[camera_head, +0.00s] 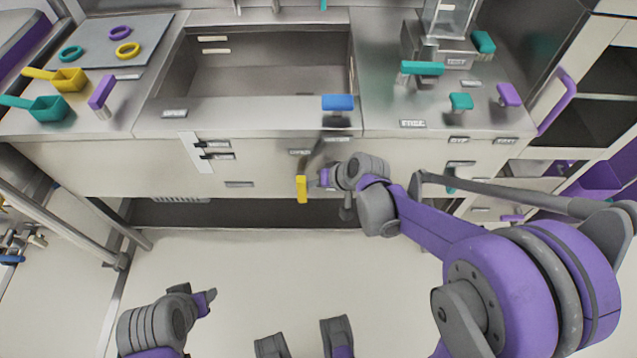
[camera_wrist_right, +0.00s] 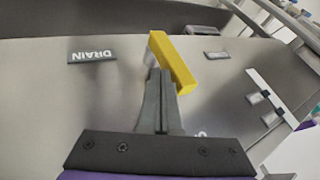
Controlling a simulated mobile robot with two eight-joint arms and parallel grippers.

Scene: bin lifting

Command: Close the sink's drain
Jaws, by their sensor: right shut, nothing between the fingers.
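The sink (camera_head: 265,112) is a steel basin set in the counter. A yellow handle (camera_head: 301,190) stands out from the cabinet front below it; the right wrist view shows it as a yellow bar (camera_wrist_right: 178,68) beside an upside-down "DRAIN" label (camera_wrist_right: 93,57). My right gripper (camera_head: 307,168) is shut and empty, its fingertips (camera_wrist_right: 155,74) right at the yellow bar. I cannot tell whether they touch it. My left gripper (camera_head: 203,300) hangs low at the left, away from the sink, and its finger gap is unclear.
A blue handle (camera_head: 338,102) is at the sink's front edge, above my right gripper. A sliding latch (camera_head: 196,152) is on the cabinet front. Yellow (camera_head: 68,80) and teal (camera_head: 48,110) scoops lie on the left counter. The floor ahead is clear.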

